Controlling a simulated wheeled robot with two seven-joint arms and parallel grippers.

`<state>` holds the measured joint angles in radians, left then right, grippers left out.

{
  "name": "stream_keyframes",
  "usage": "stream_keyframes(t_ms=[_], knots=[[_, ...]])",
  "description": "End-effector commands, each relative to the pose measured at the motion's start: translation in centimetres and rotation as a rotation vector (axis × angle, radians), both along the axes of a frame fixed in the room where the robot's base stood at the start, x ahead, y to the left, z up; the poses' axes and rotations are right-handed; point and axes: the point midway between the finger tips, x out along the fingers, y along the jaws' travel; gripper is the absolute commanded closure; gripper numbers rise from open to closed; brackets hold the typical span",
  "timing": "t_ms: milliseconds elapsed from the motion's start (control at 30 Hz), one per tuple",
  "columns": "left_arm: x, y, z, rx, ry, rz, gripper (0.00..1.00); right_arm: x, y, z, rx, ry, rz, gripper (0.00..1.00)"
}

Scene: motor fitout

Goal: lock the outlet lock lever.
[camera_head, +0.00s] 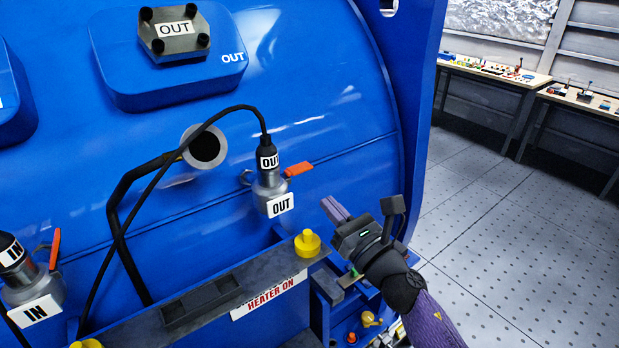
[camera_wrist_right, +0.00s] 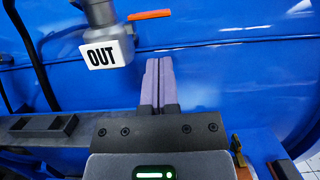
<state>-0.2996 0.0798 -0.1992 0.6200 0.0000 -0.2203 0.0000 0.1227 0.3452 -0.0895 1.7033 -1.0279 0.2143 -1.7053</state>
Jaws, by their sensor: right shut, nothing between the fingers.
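The outlet lock lever is an orange handle (camera_head: 299,169) on the right side of the grey OUT connector (camera_head: 268,185), pointing right and nearly level. A black OUT plug (camera_head: 267,157) with a cable sits in the top of that connector. In the right wrist view the orange lever (camera_wrist_right: 150,15) is at the top, above and slightly left of my fingertips. My right gripper (camera_head: 333,208) is shut and empty, its purple fingers below and right of the lever, apart from it. It also shows in the right wrist view (camera_wrist_right: 158,65). My left gripper is not in view.
The IN connector (camera_head: 32,290) with an upright orange lever (camera_head: 55,248) is at lower left. A grey ledge (camera_head: 190,318) with a yellow knob (camera_head: 307,243) and a HEATER ON label lies below the OUT connector. Open floor (camera_head: 500,240) lies to the right.

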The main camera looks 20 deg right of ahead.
Motion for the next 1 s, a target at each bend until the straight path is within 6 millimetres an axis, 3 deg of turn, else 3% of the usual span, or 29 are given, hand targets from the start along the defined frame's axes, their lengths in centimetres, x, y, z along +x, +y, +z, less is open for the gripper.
stream_keyframes(t_ms=[200, 400, 1000], knots=[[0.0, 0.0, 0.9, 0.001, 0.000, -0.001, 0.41, 4.0, 1.4, 1.3, 0.003, -0.001, 0.000, 1.00], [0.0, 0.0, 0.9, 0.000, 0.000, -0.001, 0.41, 5.9, 2.1, 1.6, 0.002, 0.001, 0.000, 1.00], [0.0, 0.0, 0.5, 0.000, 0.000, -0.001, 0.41, 6.2, 2.2, 1.7, -0.031, -0.011, 0.000, 1.00]])
